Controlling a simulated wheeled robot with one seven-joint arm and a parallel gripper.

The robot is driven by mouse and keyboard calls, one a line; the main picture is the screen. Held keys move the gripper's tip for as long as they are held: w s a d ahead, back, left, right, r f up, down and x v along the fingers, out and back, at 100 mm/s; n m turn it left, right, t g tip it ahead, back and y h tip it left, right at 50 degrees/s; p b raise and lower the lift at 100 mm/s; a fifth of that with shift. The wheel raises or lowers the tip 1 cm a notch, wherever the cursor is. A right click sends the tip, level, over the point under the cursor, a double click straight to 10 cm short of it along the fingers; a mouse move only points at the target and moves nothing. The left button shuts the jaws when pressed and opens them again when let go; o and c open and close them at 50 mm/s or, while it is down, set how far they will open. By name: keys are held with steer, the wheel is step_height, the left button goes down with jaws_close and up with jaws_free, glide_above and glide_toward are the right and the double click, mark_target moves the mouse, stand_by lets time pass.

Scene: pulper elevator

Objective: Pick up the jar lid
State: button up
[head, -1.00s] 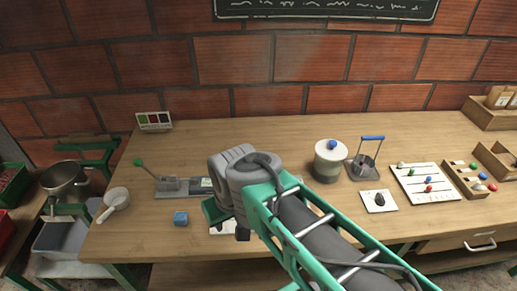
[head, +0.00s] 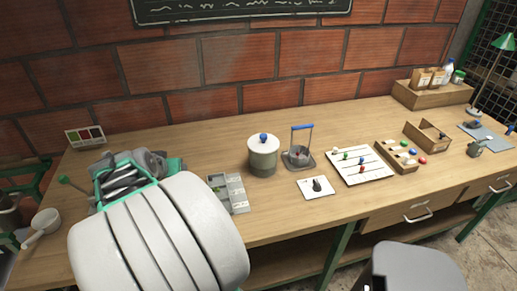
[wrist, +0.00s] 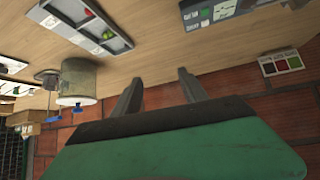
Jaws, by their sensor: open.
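In the wrist view, which is turned nearly upside down, the jar (wrist: 78,78) and lid (wrist: 70,101) show at the left. My gripper (wrist: 160,84) is open with nothing between its fingers, and the jar is off to one side of it, apart.
A grey compartment tray (head: 238,192) lies left of the jar. A blue-handled stand (head: 299,157) is close on its right, with a dial card (head: 315,187) in front. A slider board (head: 361,166) and wooden boxes (head: 428,135) are farther right. Behind the jar the bench is clear.

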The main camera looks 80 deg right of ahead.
steer(key=s+d+m+g+h, duration=0.2)
steer(key=s+d+m+g, duration=0.1)
steer(key=s+d, duration=0.6)
steer(key=m+g+h+b, duration=0.1)
steer(key=m+g+h, duration=0.2)
steer(key=m, duration=0.1)
glide_toward(263, 136)
steer(key=w+x, duration=0.1)
steer(key=x, duration=0.4)
steer(key=p+x, duration=0.1)
steer(key=x, duration=0.2)
steer(key=s+x, duration=0.1)
steer(key=x, duration=0.2)
steer(key=shift+a, duration=0.1)
steer(key=shift+c, duration=0.3)
steer(key=shift+w, duration=0.1)
jaws_close()
